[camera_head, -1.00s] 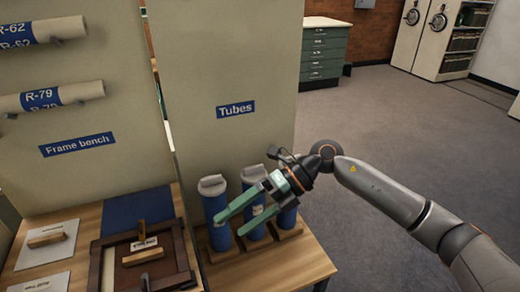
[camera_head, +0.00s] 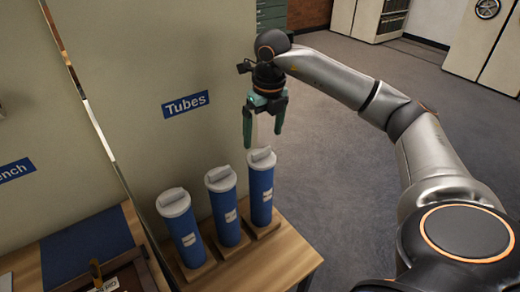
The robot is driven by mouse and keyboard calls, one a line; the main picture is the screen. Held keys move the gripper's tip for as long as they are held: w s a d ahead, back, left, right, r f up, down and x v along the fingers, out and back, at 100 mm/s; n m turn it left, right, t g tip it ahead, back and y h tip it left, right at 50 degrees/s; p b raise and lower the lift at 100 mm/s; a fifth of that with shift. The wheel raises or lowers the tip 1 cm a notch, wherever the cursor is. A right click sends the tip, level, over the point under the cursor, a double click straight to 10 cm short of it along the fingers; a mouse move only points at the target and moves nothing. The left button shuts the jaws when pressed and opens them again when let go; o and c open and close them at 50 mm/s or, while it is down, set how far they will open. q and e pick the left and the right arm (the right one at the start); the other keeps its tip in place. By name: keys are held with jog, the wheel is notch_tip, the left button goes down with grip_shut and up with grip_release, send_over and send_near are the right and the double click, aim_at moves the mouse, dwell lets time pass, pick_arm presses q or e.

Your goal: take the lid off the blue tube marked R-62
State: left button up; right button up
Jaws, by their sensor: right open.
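Three blue tubes with pale grey lids stand upright in a row on a wooden table: a left tube (camera_head: 187,238), a middle tube (camera_head: 226,216) and a right tube (camera_head: 261,196). Each has a small white label, too small to read, so I cannot tell which is R-62. All three lids are on; the right lid (camera_head: 262,159) has a raised grip. My right gripper (camera_head: 264,138) is open and points down, just above the right tube's lid. A pale strip shows between its fingers; I cannot tell what it is. My left gripper is out of view.
The wooden table (camera_head: 270,268) has bare room in front of the tubes. A beige panel with a blue "Tubes" sign (camera_head: 186,103) stands close behind them. A blue mat (camera_head: 90,245) and part of a frame lie at the left. Grey floor is open at the right.

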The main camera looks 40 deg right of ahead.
aim_at(261, 151)
jog(key=shift+w+d+f, duration=0.1)
jog(key=shift+w+f, duration=0.1)
jog(key=shift+f, duration=0.85)
jog(key=shift+w+d+f, duration=0.1)
jog(key=shift+w+f, duration=0.1)
jog(key=shift+f, duration=0.8)
jog(key=shift+w+d+f, duration=0.1)
jog(key=shift+w+f, duration=0.1)
jog(key=shift+f, duration=0.85)
jog(key=shift+c, duration=0.2)
jog(key=c, duration=1.2)
